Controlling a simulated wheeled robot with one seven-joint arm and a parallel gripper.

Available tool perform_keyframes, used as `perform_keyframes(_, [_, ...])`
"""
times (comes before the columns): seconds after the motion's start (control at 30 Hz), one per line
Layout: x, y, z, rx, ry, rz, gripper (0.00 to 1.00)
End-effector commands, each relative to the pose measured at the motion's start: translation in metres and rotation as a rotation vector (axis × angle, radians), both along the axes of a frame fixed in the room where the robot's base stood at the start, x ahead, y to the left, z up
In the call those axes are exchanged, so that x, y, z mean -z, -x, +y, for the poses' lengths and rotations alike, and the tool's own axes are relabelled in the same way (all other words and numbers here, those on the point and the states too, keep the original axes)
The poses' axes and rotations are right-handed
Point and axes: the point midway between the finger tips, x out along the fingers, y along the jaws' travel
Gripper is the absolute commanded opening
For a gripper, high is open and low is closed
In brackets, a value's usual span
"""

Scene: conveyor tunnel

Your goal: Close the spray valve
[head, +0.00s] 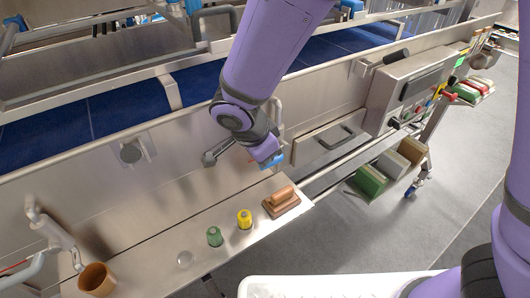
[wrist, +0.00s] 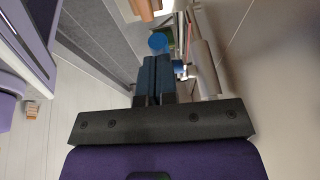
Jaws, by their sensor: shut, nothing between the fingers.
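My gripper (head: 272,163) is in front of the steel side panel, above the right part of the steel shelf. Its blue fingers are closed together with nothing between them, and they show in the wrist view (wrist: 157,80). A grey lever (head: 217,152) sticks out from the panel just left of my gripper, apart from it; it looks like a valve handle, but I cannot tell for sure that it is the spray valve. A pipe (head: 278,108) rises behind my wrist, partly hidden. A blue round part (wrist: 158,42) lies just beyond the fingertips in the wrist view.
The shelf (head: 150,262) holds a wooden-handled block (head: 282,202), a yellow-capped item (head: 244,219), a green one (head: 214,236) and a brown cup (head: 97,279). A control box (head: 408,85) and bins (head: 370,181) stand right. Grey floor (head: 340,240) is clear.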

Motion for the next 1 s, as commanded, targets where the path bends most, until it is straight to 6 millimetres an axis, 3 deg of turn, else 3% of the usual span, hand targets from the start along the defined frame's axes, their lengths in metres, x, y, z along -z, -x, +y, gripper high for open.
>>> perform_keyframes(0.47, [-0.004,0.001,0.001,0.0,-0.001,-0.001,0.0])
perform_keyframes(1.0, [-0.086,0.022,0.023,0.0,-0.003,-0.001,0.0])
